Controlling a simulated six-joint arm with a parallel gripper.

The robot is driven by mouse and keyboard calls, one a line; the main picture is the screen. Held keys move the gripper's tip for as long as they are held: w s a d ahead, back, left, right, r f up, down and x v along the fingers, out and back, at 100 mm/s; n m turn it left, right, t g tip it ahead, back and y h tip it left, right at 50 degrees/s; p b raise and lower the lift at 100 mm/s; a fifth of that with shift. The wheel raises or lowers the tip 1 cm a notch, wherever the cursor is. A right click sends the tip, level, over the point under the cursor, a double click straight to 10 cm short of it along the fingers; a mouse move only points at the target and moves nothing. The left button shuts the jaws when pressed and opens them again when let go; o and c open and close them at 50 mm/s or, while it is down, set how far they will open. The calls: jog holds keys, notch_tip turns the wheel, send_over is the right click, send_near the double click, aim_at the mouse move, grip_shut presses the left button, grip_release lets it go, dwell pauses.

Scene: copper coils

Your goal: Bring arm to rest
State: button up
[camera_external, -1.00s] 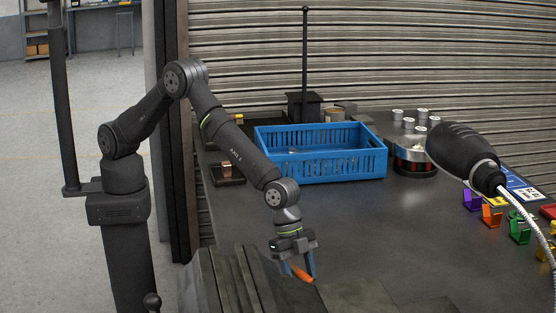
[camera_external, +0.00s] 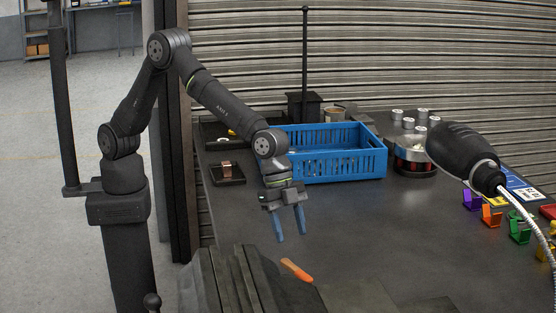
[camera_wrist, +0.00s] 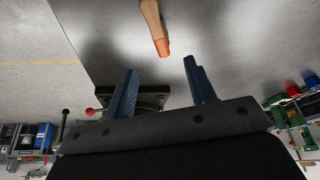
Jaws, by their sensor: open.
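My gripper (camera_external: 291,222) is open and empty, with its two blue fingers spread and pointing down above the dark table (camera_external: 400,225). In the wrist view its fingers (camera_wrist: 160,85) also stand apart with nothing between them. An orange-tipped object (camera_external: 297,270), perhaps a tool handle, lies below the gripper beside the dark blocky fixture at the front. In the wrist view the object (camera_wrist: 154,28) shows a wooden-coloured shaft with an orange end, beyond the fingertips and apart from them.
A blue crate (camera_external: 345,166) stands behind my gripper. A small copper piece sits on a dark base (camera_external: 228,178) to the left. A round holder (camera_external: 415,165) with metal cylinders is right of the crate. Coloured holders (camera_external: 491,216) line the right. The middle table is clear.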

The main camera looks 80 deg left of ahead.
aim_at(303, 273)
jog(key=x, duration=1.2)
jog(key=shift+f, duration=0.4)
notch_tip(303, 273, up, 3)
jog(key=shift+r, duration=0.55)
jog(key=shift+f, duration=0.15)
